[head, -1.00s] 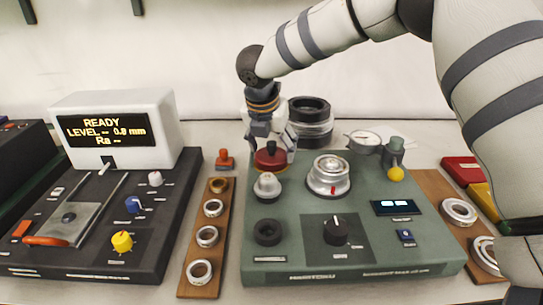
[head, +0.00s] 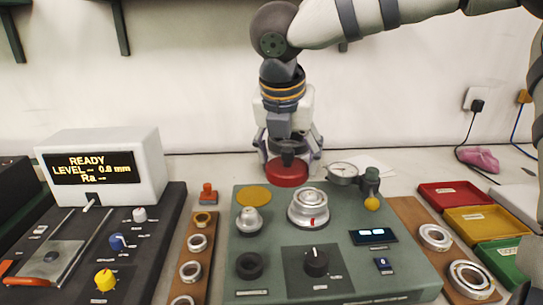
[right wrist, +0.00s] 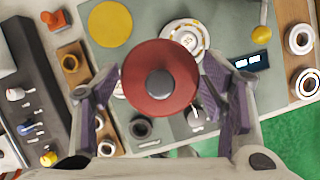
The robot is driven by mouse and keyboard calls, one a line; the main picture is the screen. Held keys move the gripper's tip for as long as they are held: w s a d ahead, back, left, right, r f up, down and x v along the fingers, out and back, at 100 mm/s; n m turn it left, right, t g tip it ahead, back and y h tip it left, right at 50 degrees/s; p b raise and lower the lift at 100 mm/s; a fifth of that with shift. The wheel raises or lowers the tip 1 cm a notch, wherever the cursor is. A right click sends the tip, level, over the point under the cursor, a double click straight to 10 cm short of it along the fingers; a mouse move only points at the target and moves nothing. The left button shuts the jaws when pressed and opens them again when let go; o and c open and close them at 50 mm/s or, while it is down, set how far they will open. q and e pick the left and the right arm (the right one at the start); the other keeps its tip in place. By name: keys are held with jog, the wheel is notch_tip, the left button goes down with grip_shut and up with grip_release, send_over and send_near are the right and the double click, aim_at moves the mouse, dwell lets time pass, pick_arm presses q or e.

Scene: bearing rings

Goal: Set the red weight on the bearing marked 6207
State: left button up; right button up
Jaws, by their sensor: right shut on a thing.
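The red weight (head: 287,174), a round disc with a dark knob, hangs level from my right gripper (head: 288,155), which is shut on it, behind the green test station's back edge. In the right wrist view the weight (right wrist: 140,102) fills the middle between the fingers and hides part of the station. A silver bearing (head: 308,204) with a red mark sits on the station; it also shows in the right wrist view (right wrist: 187,38). Other bearings lie on the right wooden board (head: 404,207) and the left wooden strip (head: 183,271). I cannot read 6207 on any. My left gripper is not in view.
The green station (head: 335,279) carries a bare yellow disc (head: 253,196), a silver cone (head: 249,221), a black ring (head: 250,265), a black knob (head: 316,263) and a post with a yellow ball (head: 372,203). A dial gauge (head: 343,172) stands behind. Coloured bins (head: 477,220) are at right.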

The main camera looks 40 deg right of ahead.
aim_at(290, 151)
jog(key=shift+s+r, duration=0.45)
jog(key=shift+r, duration=3.4)
jog(key=shift+f, duration=0.1)
